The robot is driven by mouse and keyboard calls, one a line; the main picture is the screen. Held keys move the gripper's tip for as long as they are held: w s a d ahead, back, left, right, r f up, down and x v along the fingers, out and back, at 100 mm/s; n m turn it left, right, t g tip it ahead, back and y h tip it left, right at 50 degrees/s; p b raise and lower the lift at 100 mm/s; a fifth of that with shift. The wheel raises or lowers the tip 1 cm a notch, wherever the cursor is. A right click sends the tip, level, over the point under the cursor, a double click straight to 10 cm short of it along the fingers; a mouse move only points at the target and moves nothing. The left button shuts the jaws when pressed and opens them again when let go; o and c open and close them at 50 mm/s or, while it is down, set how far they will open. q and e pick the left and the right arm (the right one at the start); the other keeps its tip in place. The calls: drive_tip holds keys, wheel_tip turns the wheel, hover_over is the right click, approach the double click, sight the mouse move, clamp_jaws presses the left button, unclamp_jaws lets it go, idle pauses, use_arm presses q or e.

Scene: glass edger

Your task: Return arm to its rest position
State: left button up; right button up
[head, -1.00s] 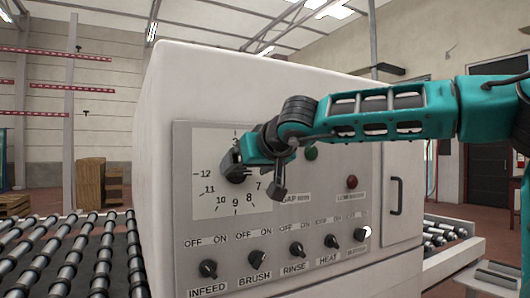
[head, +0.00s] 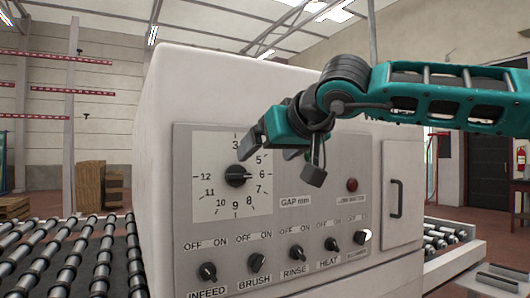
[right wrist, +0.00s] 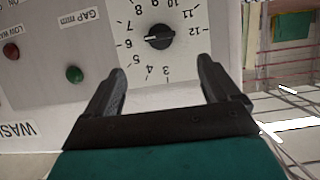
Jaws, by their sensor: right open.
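My right arm (head: 440,95) comes in from the right in the head view, teal and black. Its gripper (head: 278,150) is in front of the control panel, to the right of the gap dial and apart from it. In the right wrist view the gripper (right wrist: 160,88) is open and empty, with the black gap dial knob (right wrist: 159,37) beyond the fingertips. In the head view the knob (head: 237,176) is uncovered on its numbered dial plate, its pointer towards about 6. My left gripper is out of view.
The white machine (head: 210,90) stands close ahead. Its panel has several switch knobs (head: 257,263) along the bottom, a red lamp (head: 352,185) and a door handle (head: 397,198). A green lamp (right wrist: 74,74) shows in the right wrist view. Roller conveyors (head: 80,260) flank the machine.

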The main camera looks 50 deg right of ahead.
drive_tip(key=w+a+f+m+y, duration=0.3)
drive_tip(key=a+f+m+y, duration=0.15)
drive_tip(key=f+m, duration=0.55)
drive_tip(key=w+a+f+m+t+y, duration=0.1)
drive_tip(key=w+a+f+m+y, duration=0.3)
drive_tip(key=f+m, duration=0.6)
drive_tip(key=w+a+f+m+y, duration=0.15)
drive_tip(key=f+m+y, duration=0.5)
drive_tip(key=f, duration=0.65)
drive_tip(key=s+a+f+m+h, duration=0.2)
drive_tip(key=s+f+m+h, duration=0.15)
drive_tip(key=f+m, duration=0.55)
drive_tip(key=s+a+f+m+h, duration=0.2)
drive_tip(key=s+f+m, duration=0.2)
drive_tip(key=f+m, duration=0.55)
drive_tip(key=s+a+f+m+h, duration=0.35)
drive_tip(key=f+m, duration=0.35)
drive_tip(key=m, duration=0.5)
drive_tip(key=s+a+f+m+g, duration=0.3)
drive_tip(key=s+a+f+m, duration=0.2)
drive_tip(key=m, duration=0.4)
drive_tip(key=shift+s+a+f, duration=0.25)
drive_tip(key=shift+s+f, duration=0.55)
drive_tip(key=shift+s, duration=0.35)
